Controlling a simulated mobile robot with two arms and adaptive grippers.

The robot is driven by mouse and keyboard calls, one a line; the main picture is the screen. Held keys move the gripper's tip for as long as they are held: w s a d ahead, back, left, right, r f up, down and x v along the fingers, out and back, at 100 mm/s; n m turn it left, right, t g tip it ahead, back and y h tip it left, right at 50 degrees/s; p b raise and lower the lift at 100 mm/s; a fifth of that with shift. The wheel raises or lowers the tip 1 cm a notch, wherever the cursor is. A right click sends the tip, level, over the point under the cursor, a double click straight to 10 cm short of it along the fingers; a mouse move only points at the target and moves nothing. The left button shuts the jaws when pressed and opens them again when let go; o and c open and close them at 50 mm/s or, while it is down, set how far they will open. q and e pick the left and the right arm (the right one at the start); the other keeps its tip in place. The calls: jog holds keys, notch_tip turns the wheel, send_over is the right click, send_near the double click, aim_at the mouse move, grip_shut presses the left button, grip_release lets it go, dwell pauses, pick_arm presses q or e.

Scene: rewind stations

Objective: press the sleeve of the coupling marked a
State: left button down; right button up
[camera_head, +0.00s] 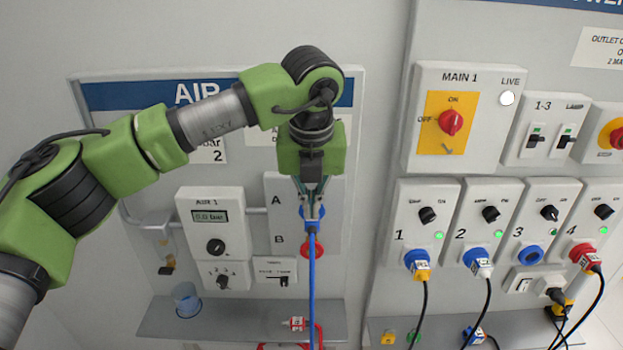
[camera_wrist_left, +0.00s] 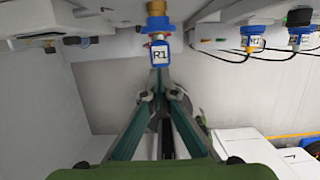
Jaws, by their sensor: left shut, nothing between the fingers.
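The coupling marked A (camera_head: 320,212) is on the air panel beside the letter A, with a blue collar and a blue hose (camera_head: 312,285) hanging from it. My left gripper (camera_head: 311,193) is in front of it and partly hides it. In the left wrist view the gripper's fingers (camera_wrist_left: 159,76) are shut and empty, with their tips close to a blue fitting tagged R1 (camera_wrist_left: 160,54). A brass part (camera_wrist_left: 156,9) shows beyond it. I cannot tell whether the tips touch the fitting. The red coupling B (camera_head: 312,247) is just below A, partly behind the blue hose.
The AIR 1 unit (camera_head: 210,222) with its display and knobs is left of the couplings. The power panel (camera_head: 387,250) with several plugs and cables is to the right.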

pick_arm(q)
jog(key=shift+p+x, duration=0.3)
jog(key=shift+x, duration=0.7)
jog(key=shift+w+p, duration=0.85)
jog(key=shift+w, duration=0.3)
jog(key=shift+w+f+p, duration=0.15)
jog(key=shift+w+p, duration=0.2)
jog(key=shift+w, duration=0.5)
